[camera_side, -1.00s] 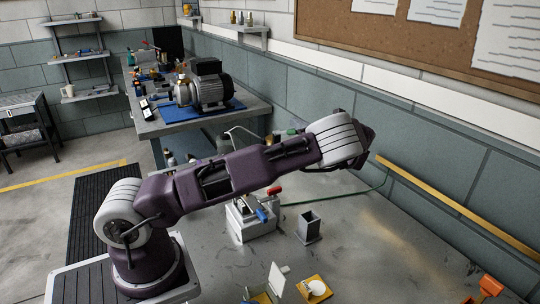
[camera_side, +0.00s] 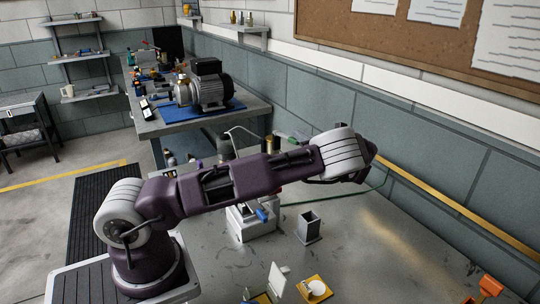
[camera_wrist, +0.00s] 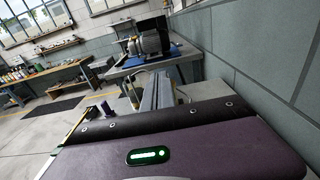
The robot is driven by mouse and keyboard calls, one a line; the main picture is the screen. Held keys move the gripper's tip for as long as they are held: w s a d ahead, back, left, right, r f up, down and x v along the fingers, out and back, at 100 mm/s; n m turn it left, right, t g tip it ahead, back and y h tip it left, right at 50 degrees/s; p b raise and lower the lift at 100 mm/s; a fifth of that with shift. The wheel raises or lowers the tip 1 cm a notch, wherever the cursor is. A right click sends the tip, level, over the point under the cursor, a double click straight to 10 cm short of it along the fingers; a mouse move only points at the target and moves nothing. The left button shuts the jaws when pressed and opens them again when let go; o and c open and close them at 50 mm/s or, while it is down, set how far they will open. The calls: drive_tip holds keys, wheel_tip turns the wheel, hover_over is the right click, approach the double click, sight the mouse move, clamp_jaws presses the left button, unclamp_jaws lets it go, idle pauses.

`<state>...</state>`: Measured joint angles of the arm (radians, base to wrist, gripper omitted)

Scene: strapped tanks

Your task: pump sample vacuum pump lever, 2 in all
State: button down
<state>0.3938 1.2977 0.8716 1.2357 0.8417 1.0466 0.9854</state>
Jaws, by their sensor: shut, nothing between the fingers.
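The likely sample pump is a white block (camera_side: 252,222) with a blue part (camera_side: 263,215) on its right side. It stands on the metal table, below my arm in the side view. My arm covers its top, so I cannot see a lever now. In the side view my gripper is hidden behind my arm or too unclear to pick out. In the wrist view grey upright pieces that look like the fingers of my gripper (camera_wrist: 160,92) stand close together beyond my purple housing. I see nothing held between them.
A grey open-topped holder (camera_side: 309,227) stands right of the white block. Yellow pads (camera_side: 314,290) and a white upright plate (camera_side: 277,279) lie in front. A large motor (camera_side: 210,88) rests on a back bench. The right part of the table is largely clear. A wall runs behind.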

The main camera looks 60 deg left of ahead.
drive_tip(key=shift+d+f, duration=0.1)
drive_tip(key=shift+f, duration=0.1)
drive_tip(key=shift+d+f, duration=0.1)
drive_tip(key=shift+f, duration=0.2)
drive_tip(key=shift+a+r, duration=0.4)
drive_tip(key=shift+r, duration=0.55)
drive_tip(key=shift+a+r, duration=0.4)
drive_tip(key=shift+r, duration=0.6)
drive_tip(key=shift+a+r, duration=0.4)
drive_tip(key=shift+r, duration=0.55)
drive_tip(key=shift+a+r, duration=0.3)
drive_tip(key=shift+r, duration=0.2)
drive_tip(key=d+r, duration=0.3)
drive_tip(key=d, duration=0.3)
drive_tip(key=shift+r, duration=0.4)
